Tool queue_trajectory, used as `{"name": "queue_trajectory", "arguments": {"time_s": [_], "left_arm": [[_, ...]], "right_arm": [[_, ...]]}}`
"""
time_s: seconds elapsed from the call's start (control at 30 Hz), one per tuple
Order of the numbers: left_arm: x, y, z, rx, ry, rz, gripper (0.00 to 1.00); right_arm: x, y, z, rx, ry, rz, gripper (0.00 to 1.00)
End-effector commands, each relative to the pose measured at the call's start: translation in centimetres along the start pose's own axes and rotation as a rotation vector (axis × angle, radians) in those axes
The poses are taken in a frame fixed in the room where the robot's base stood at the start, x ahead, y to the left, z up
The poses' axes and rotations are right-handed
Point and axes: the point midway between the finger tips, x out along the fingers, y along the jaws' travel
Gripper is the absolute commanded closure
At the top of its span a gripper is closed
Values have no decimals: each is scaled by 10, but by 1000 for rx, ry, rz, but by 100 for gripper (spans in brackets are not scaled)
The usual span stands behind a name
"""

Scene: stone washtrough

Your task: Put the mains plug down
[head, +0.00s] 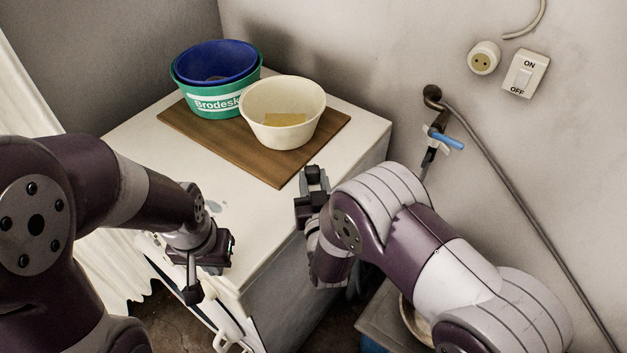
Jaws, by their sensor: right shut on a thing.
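My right gripper (313,193) is beside the right edge of the white cabinet top, near its front right part. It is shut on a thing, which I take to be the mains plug. The plug cannot be told apart from the dark fingers, and no cord shows clearly there. My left gripper (207,273) is open and empty, pointing down in front of the cabinet's front edge. The round wall socket (483,58) at the upper right has nothing in it.
The white cabinet top (150,150) bears a brown board (275,172) with a cream bowl (284,108) and stacked blue (215,58) and green (190,97) tubs. A switch (525,73), a tap with blue lever (447,139) and a pipe are on the right wall. The top's front is clear.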

Motion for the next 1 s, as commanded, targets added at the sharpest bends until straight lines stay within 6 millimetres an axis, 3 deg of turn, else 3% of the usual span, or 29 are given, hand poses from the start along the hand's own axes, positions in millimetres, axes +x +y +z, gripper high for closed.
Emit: {"name": "queue_trajectory", "arguments": {"time_s": [0.2, 0.23, 0.3, 0.57, 0.67, 1.0], "left_arm": [[4, 0, 0, 0, 0, 0, 100], [4, 0, 0, 0, 0, 0, 100], [4, 0, 0, 0, 0, 0, 100], [4, 0, 0, 0, 0, 0, 100], [-10, 0, -1, 0, 0, 0, 100], [-6, 0, -1, 0, 0, 0, 100]], "right_arm": [[0, 0, 6, -2, -4, -1, 100], [-1, 0, 6, -3, -6, -1, 58], [-1, 0, 7, -4, -8, -1, 39], [-2, 1, 9, -8, -15, -2, 39], [-2, 1, -5, -9, -16, -2, 39], [-67, -1, -5, -5, -7, -4, 39]]}}
